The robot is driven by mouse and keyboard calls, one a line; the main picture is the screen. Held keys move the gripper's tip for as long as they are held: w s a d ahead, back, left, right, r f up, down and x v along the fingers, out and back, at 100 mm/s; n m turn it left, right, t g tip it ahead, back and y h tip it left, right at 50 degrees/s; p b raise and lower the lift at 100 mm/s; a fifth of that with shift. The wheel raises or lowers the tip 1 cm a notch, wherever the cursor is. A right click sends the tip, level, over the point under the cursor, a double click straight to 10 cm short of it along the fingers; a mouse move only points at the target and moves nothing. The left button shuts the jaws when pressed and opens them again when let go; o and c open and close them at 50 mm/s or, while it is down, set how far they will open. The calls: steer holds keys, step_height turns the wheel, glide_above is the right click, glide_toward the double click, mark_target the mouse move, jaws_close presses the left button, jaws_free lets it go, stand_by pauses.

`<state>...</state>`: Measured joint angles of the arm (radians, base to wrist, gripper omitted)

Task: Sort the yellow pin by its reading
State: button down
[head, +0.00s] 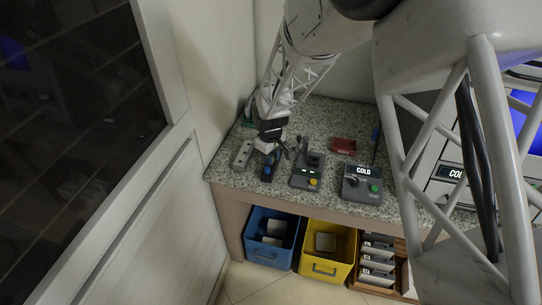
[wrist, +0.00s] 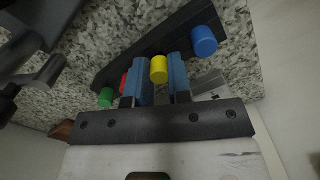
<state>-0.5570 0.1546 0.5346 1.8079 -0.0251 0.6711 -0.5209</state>
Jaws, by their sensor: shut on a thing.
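In the wrist view, the yellow pin (wrist: 159,70) is between the two blue-grey fingers of my gripper (wrist: 161,80), which is shut on it. It is in line with a black rack (wrist: 135,58) that also carries a blue pin (wrist: 204,41), a red pin (wrist: 124,84) and a green pin (wrist: 106,97). I cannot tell whether the yellow pin is still seated in the rack. In the head view, my gripper (head: 271,143) is low over the dark rack (head: 267,172) on the counter; the yellow pin cannot be made out there.
Right of the rack stands a grey device (head: 307,170) with a lit display and yellow button, then a "COLD" device (head: 362,184) with a green button. A red tray (head: 343,146) lies behind. A blue bin (head: 270,252) and yellow bin (head: 325,268) stand below the counter.

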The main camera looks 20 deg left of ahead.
steer(key=shift+f, duration=0.25)
steer(key=c, duration=1)
jaws_free()
steer(key=shift+r, duration=0.8)
step_height(320, 180, up, 2)
steer(key=shift+r, duration=0.1)
steer(key=s+d, duration=0.2)
steer(key=s, duration=0.2)
steer(key=s+d, duration=0.3)
steer(key=s, duration=0.2)
steer(key=s+d+r, duration=0.1)
steer(key=s+d, duration=0.2)
steer(key=s, duration=0.1)
steer(key=shift+s+d+r, duration=0.1)
steer(key=shift+s, duration=0.3)
